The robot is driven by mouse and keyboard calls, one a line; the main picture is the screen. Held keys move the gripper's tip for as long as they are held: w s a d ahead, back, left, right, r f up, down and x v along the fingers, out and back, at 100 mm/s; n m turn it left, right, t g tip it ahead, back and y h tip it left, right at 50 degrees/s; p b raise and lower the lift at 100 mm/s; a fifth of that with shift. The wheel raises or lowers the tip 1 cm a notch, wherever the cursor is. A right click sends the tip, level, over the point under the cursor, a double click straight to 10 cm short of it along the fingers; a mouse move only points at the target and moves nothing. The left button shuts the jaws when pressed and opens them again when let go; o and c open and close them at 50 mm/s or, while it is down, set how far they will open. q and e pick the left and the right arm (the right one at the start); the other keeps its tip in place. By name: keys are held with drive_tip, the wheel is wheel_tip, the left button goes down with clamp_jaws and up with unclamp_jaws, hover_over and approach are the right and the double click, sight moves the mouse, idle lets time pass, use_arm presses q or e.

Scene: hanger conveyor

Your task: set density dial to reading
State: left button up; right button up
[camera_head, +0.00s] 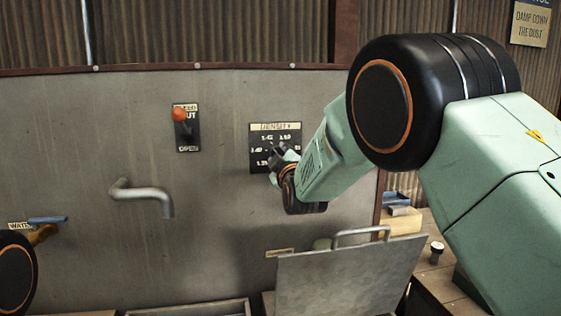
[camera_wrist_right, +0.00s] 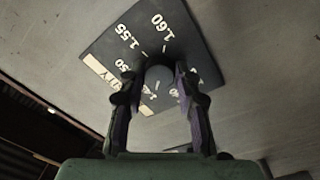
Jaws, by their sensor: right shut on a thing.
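The density dial's dark plate (camera_head: 262,134) is on the grey metal panel, with a pale "DENSITY" label on top and white numbers. In the right wrist view the plate (camera_wrist_right: 180,22) shows tilted, with 1.55 and 1.60 legible and other numbers partly covered. My right gripper (camera_head: 281,165) is at the plate's lower right. In the wrist view the right gripper (camera_wrist_right: 160,88) has one finger on each side of the round dark dial knob (camera_wrist_right: 160,77) and is shut on it. The knob's pointer and its reading cannot be made out.
A slide plate with an orange knob (camera_head: 180,114) is up left on the panel (camera_head: 90,130). A bent pipe (camera_head: 145,193) juts out below it. A blue-handled water valve (camera_head: 47,220) is at far left. A grey lid with a handle (camera_head: 345,277) stands below my right arm.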

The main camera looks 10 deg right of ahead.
drive_tip(key=shift+a+r+m+g+h+b, duration=0.15)
drive_tip(key=shift+m+b, duration=1.2)
drive_tip(key=shift+m, duration=2.8)
drive_tip(key=shift+a+r+m+g+h+b, duration=0.15)
drive_tip(key=shift+m+b, duration=1.15)
drive_tip(key=shift+m, duration=2.9)
drive_tip(key=shift+r+m+g+h+b, duration=0.15)
drive_tip(key=shift+m+b, duration=1.2)
drive_tip(key=shift+m, duration=2.8)
drive_tip(key=o, duration=1.1)
drive_tip(key=shift+f, duration=0.15)
drive_tip(key=shift+o, duration=0.2)
